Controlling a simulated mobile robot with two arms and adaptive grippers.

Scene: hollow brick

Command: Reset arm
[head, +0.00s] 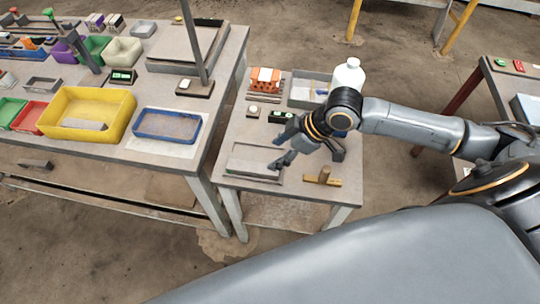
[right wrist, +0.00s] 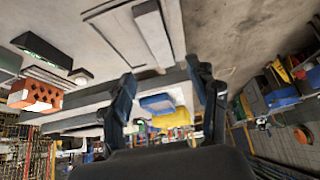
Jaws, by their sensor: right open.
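My right gripper (head: 279,147) reaches in from the right over the small table (head: 225,180), its fingers apart and pointing left. It also shows in the right wrist view (right wrist: 163,84), with nothing between its fingers. An orange hollow brick (head: 265,80) with a white patch on top sits at the small table's back left, apart from the gripper. The brick also shows at the left of the right wrist view (right wrist: 36,96). A shallow grey tray (head: 233,170) lies close to the gripper at the table's front left. My left gripper is out of view.
A white jug (head: 348,75) and a grey bin (head: 303,90) stand at the back. A wooden-handled tool (head: 322,181) lies at the front right. The left workbench holds a yellow bin (head: 120,108) and a blue tray (head: 139,131).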

